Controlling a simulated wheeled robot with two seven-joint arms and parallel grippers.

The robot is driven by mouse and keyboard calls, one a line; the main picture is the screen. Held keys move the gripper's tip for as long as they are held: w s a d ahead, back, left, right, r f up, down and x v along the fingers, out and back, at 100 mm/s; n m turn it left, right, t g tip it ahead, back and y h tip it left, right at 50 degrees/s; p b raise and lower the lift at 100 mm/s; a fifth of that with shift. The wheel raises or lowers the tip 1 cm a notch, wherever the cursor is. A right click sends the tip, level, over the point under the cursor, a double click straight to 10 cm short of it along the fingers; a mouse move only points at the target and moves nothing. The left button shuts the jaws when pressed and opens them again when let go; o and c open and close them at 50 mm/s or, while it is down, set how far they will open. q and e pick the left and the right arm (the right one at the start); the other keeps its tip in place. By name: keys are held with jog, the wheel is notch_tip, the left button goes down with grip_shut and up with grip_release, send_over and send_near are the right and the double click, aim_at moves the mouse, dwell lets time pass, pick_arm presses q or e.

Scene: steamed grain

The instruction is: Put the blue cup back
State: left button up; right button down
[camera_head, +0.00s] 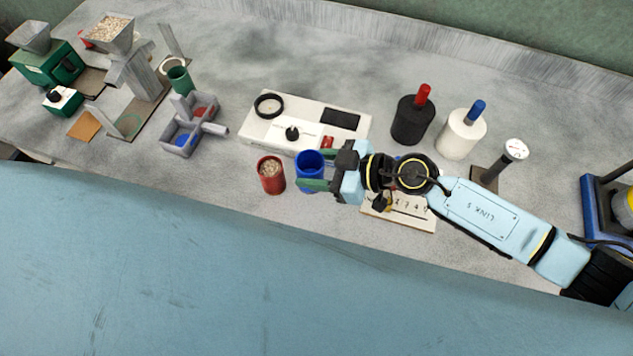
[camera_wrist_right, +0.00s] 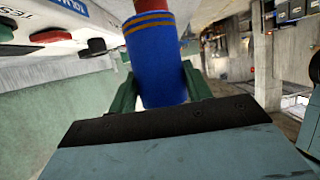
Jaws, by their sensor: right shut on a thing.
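The blue cup (camera_head: 309,170) stands in front of the white tester box in the head view. It shows as a blue cylinder with orange bands in the right wrist view (camera_wrist_right: 156,68). My right gripper (camera_head: 318,172) comes in from the right with its green fingers on either side of the cup, shut on it. The fingers also flank the cup in the right wrist view (camera_wrist_right: 158,85). I cannot tell whether the cup touches the counter. My left gripper is not in view.
A red cup (camera_head: 271,175) with grain stands close left of the blue cup. The white box (camera_head: 306,122) is right behind. A grey divided holder (camera_head: 189,142) with red and blue pads stands left. Black (camera_head: 411,122) and white (camera_head: 459,138) bottles stand behind my right arm.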

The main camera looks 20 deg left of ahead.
jog(key=shift+s+f, duration=0.1)
jog(key=shift+f, duration=0.5)
jog(key=shift+f+b, duration=0.35)
notch_tip(320, 180, down, 4)
jog(key=shift+f+b, duration=0.2)
jog(key=shift+b, duration=1.05)
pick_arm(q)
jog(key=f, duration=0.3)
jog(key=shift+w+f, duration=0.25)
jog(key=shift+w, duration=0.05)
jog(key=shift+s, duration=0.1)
pick_arm(e)
jog(key=shift+f, duration=0.15)
jog(key=c, duration=0.6)
grip_release()
jog(key=shift+c, duration=0.2)
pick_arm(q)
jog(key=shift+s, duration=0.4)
